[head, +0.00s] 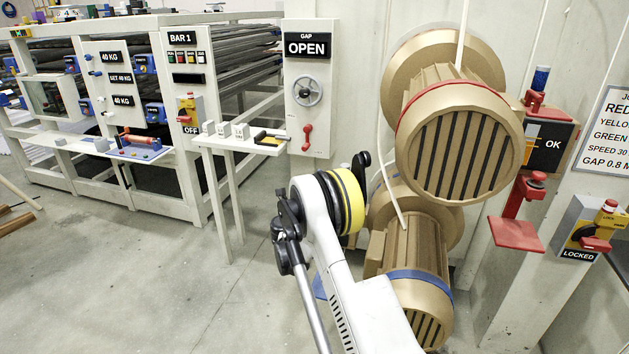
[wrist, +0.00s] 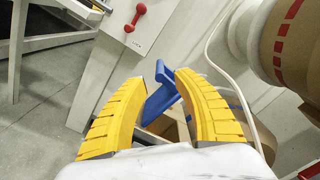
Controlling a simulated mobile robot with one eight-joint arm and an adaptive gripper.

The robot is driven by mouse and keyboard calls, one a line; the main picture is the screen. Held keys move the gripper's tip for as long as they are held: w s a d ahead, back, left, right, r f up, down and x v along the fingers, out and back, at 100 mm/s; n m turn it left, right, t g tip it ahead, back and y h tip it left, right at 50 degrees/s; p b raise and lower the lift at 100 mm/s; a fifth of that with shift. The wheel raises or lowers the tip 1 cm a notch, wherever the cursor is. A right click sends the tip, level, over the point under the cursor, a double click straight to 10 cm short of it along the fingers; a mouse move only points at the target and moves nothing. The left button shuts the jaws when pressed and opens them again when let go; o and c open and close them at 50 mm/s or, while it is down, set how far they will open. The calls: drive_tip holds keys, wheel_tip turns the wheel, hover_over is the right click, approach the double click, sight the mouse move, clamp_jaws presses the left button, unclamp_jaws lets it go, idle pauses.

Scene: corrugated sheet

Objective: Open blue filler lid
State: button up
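A blue part with a raised tab (wrist: 162,98) shows in the wrist view between and beyond my yellow fingertips. It looks like the blue filler lid or its handle, but I cannot tell which. My gripper (wrist: 158,79) is open, with one finger on each side of the blue tab. The tab looks close to the right fingertip; I cannot tell whether they touch. In the head view a small blue piece (head: 319,286) shows beside my arm, mostly hidden. My fingers are not clearly visible there.
Two large tan motors (head: 455,142) stand close to the right of my arm. A white panel (head: 309,132) marked OPEN has a red handle, also in the wrist view (wrist: 136,17). A pale cable (wrist: 218,68) hangs near the right finger.

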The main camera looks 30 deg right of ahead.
drive_tip(key=v, duration=0.5)
drive_tip(key=shift+d, duration=0.1)
drive_tip(key=shift+r, duration=0.1)
